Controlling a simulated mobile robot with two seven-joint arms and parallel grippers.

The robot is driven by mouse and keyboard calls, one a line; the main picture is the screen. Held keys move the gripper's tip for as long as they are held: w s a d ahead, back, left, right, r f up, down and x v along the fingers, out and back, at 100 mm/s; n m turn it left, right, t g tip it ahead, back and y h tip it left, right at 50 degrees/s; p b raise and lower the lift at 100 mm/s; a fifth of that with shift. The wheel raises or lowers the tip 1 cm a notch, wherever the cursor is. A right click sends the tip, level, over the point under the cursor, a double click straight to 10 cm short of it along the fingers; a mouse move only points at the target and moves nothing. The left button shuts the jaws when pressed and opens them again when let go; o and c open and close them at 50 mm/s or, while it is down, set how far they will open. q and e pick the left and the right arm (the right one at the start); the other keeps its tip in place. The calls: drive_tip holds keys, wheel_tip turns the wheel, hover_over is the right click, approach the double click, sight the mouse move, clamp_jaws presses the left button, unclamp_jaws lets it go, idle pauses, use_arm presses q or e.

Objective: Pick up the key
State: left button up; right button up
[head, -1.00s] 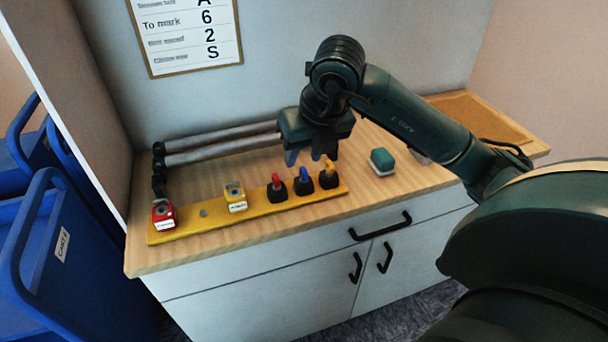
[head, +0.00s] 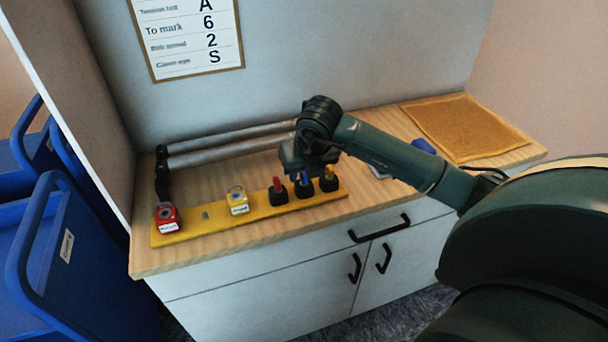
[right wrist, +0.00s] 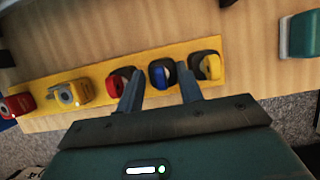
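Three small pieces with coloured heads in black bodies stand in a row on a yellow strip (head: 222,220): a red one (head: 278,190), a blue one (head: 304,187) and a yellow one (head: 329,179). They look like keys in holders; I cannot tell which one the task means. My right gripper (head: 308,168) is low over the blue one. In the right wrist view its two fingers (right wrist: 160,78) are apart, on either side of the blue piece (right wrist: 162,74), and nothing is visibly gripped. My left gripper is not in view.
A red labelled block (head: 166,217) and a yellow labelled block (head: 237,200) sit farther left on the strip. Grey rails (head: 225,144) lie behind. A teal block (right wrist: 298,36) is to the right. A tan mat (head: 465,128) lies at the right end.

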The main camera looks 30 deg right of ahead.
drive_tip(key=shift+w+f, duration=0.15)
drive_tip(key=shift+f, duration=0.35)
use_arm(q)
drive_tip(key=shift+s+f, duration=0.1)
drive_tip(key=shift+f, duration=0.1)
use_arm(e)
clamp_jaws()
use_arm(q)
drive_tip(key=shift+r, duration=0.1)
